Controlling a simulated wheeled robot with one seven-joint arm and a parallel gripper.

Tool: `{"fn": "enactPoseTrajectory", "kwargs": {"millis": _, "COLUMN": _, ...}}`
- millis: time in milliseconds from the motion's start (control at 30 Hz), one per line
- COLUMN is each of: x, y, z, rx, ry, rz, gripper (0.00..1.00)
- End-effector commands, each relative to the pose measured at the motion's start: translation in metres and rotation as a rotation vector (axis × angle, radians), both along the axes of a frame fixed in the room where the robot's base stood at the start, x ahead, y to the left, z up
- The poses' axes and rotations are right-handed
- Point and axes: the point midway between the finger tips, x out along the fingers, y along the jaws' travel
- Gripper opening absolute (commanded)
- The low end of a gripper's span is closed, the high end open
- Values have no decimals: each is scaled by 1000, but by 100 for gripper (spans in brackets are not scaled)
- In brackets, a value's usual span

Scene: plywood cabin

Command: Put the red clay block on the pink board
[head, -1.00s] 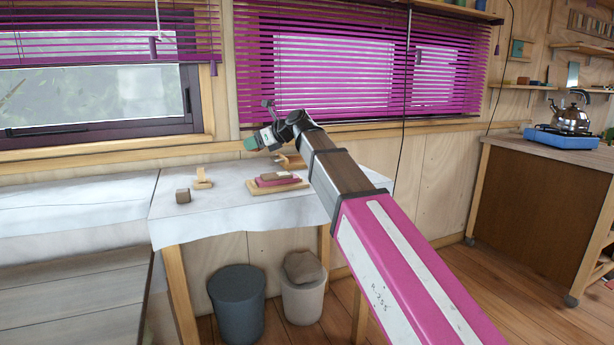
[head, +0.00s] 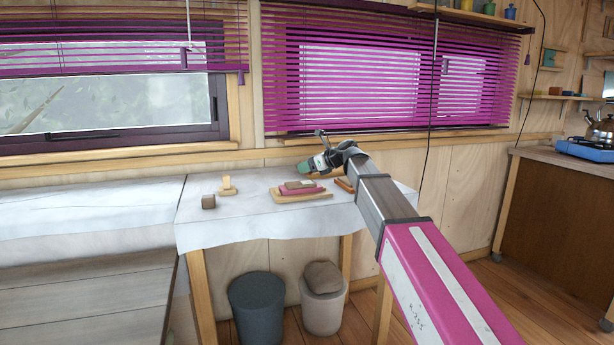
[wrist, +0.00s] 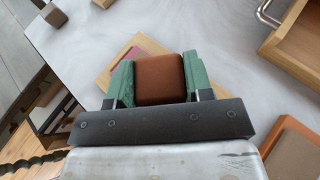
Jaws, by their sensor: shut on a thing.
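My gripper (wrist: 160,82) has green fingers and is shut on the red clay block (wrist: 159,75), a rounded red-brown block, in the wrist view. A strip of the pink board (wrist: 131,52) shows behind the block, on a larger pale wooden board (wrist: 104,72). In the head view my gripper (head: 306,168) is just above the pink board (head: 302,191) on the white-covered table. A brown shape lies directly over the pink board there; I cannot tell whether it is the held block. Any gap between block and board is hidden.
A grey-brown block (head: 208,202) stands at the table's left, with a small wooden object (head: 227,186) behind it. A terracotta piece (head: 346,184) lies on wood to the right. Two bins (head: 257,305) stand under the table. The tablecloth between these things is clear.

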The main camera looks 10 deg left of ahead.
Motion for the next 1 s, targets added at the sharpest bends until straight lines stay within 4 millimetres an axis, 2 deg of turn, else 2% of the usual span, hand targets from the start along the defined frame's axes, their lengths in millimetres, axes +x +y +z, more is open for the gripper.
{"fn": "enactPoseTrajectory", "kwargs": {"millis": 100, "x": -1, "y": 0, "z": -18, "rx": 0, "ry": 2, "rz": 0, "gripper": 20}}
{"fn": "enactPoseTrajectory", "kwargs": {"millis": 233, "x": -1, "y": 0, "z": -31, "rx": 0, "ry": 1, "rz": 1, "gripper": 20}}
{"fn": "enactPoseTrajectory", "kwargs": {"millis": 600, "x": -1, "y": 0, "z": -34, "rx": 0, "ry": 1, "rz": 0, "gripper": 20}}
{"fn": "enactPoseTrajectory", "kwargs": {"millis": 633, "x": -1, "y": 0, "z": -34, "rx": 0, "ry": 0, "rz": 0, "gripper": 53}}
{"fn": "enactPoseTrajectory", "kwargs": {"millis": 700, "x": -1, "y": 0, "z": -34, "rx": 0, "ry": 0, "rz": 0, "gripper": 72}}
{"fn": "enactPoseTrajectory", "kwargs": {"millis": 1000, "x": -1, "y": 0, "z": -33, "rx": 0, "ry": 0, "rz": 0, "gripper": 72}}
